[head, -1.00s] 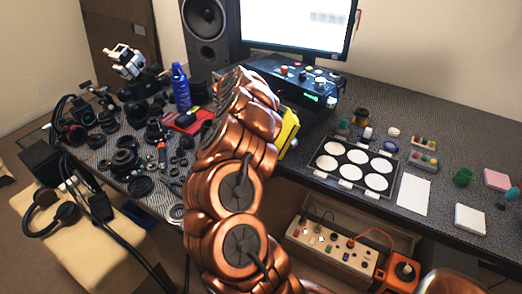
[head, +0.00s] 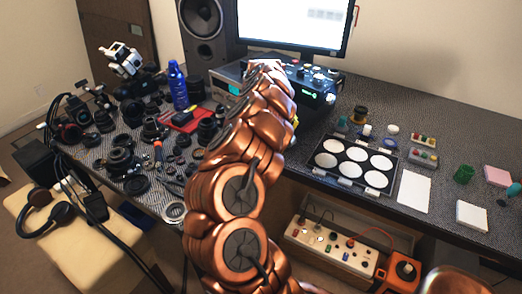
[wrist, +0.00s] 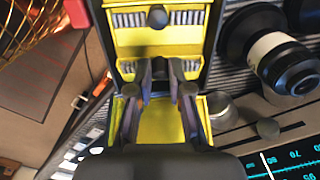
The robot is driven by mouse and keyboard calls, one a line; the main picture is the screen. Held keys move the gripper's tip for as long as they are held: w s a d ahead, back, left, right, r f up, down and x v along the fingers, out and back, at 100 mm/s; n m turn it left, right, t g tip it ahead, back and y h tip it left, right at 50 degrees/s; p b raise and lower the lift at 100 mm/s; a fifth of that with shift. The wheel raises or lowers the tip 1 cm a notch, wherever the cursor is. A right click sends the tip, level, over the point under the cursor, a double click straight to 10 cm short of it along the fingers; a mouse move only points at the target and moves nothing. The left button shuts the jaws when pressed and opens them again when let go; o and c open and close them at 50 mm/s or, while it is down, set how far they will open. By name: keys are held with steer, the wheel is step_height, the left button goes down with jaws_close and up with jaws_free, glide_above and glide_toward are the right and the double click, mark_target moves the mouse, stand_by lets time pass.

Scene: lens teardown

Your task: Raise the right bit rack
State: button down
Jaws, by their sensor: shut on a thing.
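The yellow bit case (wrist: 160,128) fills the middle of the wrist view, with a yellow bit rack (wrist: 190,68) crossing it behind my fingertips. A second yellow rack (wrist: 130,38) with a row of grey bits and a dark round knob lies above it in the picture. My gripper (wrist: 160,72) reaches into the case, its two dark fingers close together at the lower rack. It is shut on part of that rack; the gripped spot is mostly hidden between the fingertips. In the head view my arm covers the gripper and nearly all of the case.
A black and white lens (wrist: 275,55) stands right of the case in the wrist view. A power supply (head: 315,85) stands behind my arm. Lens parts, a blue bottle (head: 178,86) and a red tray (head: 187,119) crowd the left. A tray of white discs (head: 352,163) lies right.

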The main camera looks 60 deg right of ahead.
steer(key=shift+s+d+t+y+b, duration=0.2)
steer(key=shift+t+y+b, duration=0.3)
steer(key=shift+b, duration=0.3)
steer(key=shift+r, duration=0.2)
steer(key=c, duration=1.1)
jaws_free()
steer(key=r, duration=0.8)
steer(key=s+d+r, duration=0.1)
steer(key=r, duration=0.2)
steer(key=shift+s+d+r, duration=0.1)
steer(key=shift+r, duration=0.3)
steer(key=shift+o, duration=0.2)
